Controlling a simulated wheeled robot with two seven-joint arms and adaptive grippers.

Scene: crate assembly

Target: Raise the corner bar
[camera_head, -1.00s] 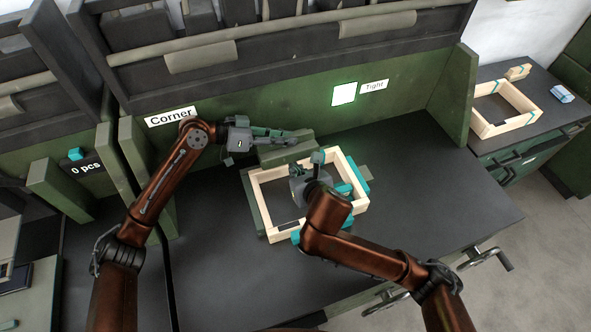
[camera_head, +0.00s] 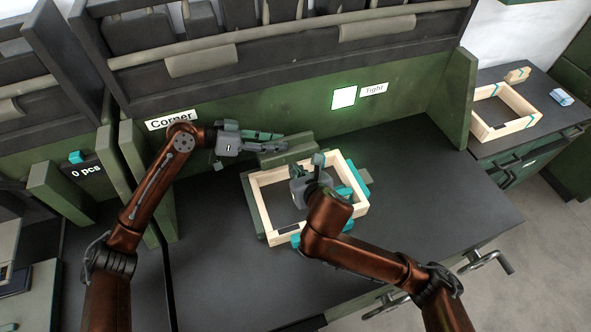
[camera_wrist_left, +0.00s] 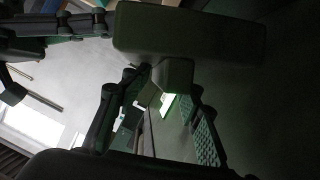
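A green bar, apparently the corner bar (camera_head: 287,152), lies along the back edge of the wooden frame (camera_head: 263,205). The left wrist view shows a dark green block (camera_wrist_left: 200,35) with a short stub (camera_wrist_left: 176,76). My left gripper (camera_head: 282,142) is just behind and above the bar in the head view. In the left wrist view its two fingers (camera_wrist_left: 165,92) are apart, with the stub near their tips; contact is unclear.
Teal clamps (camera_head: 358,178) sit along the frame's right side. A lit panel (camera_head: 343,97) and a "Tight" sign (camera_head: 374,89) are on the back wall. Another wooden frame (camera_head: 505,108) stands on the right-hand bench. The table right of the fixture is clear.

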